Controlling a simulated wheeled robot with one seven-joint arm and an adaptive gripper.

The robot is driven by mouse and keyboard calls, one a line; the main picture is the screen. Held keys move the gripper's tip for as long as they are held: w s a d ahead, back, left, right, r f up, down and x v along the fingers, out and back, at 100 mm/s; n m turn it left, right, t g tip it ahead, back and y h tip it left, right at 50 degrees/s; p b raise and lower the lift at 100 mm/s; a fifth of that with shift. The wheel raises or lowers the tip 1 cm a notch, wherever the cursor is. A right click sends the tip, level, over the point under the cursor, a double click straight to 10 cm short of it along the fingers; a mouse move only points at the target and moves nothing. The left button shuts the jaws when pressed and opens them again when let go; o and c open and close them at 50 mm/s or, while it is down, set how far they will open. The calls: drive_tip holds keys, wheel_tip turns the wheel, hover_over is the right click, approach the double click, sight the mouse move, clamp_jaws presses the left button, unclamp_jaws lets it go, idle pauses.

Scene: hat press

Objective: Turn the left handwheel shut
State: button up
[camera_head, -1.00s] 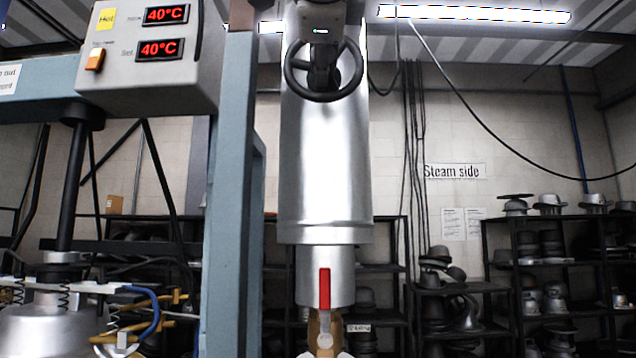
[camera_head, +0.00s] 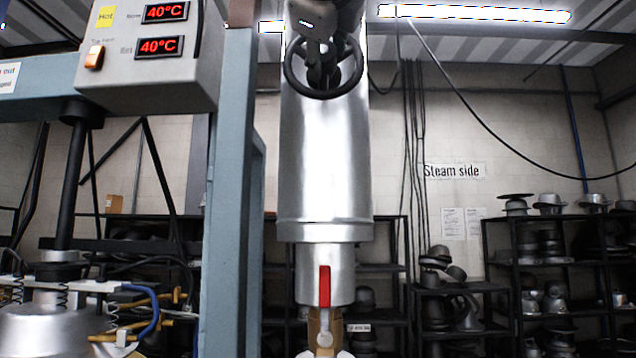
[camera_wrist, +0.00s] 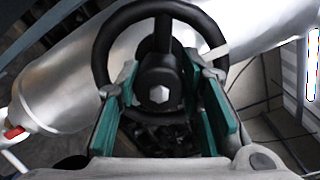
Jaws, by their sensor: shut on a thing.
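A black handwheel (camera_head: 325,95) sits high in front of a silver cylinder (camera_head: 325,170) in the head view. My gripper (camera_head: 322,72) reaches down over it from above and covers part of its upper rim and middle. In the wrist view the handwheel (camera_wrist: 100,45) fills the upper middle, with its rim, a spoke and a hub with a pale hex nut showing. My gripper (camera_wrist: 162,82) has its teal-padded fingers on either side of the hub, inside the rim. It is shut on the handwheel. The exact finger contact is partly hidden.
A red lever (camera_head: 324,287) stands upright below the cylinder. A blue-grey post (camera_head: 228,200) rises close to its left, with a control box (camera_head: 150,60) reading 40°C. Black shelves (camera_head: 485,270) with hat forms stand behind at right.

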drive_tip(key=shift+f, duration=0.15)
drive_tip(key=o, duration=0.9)
drive_tip(key=s, duration=1.2)
drive_tip(key=shift+a, duration=0.1)
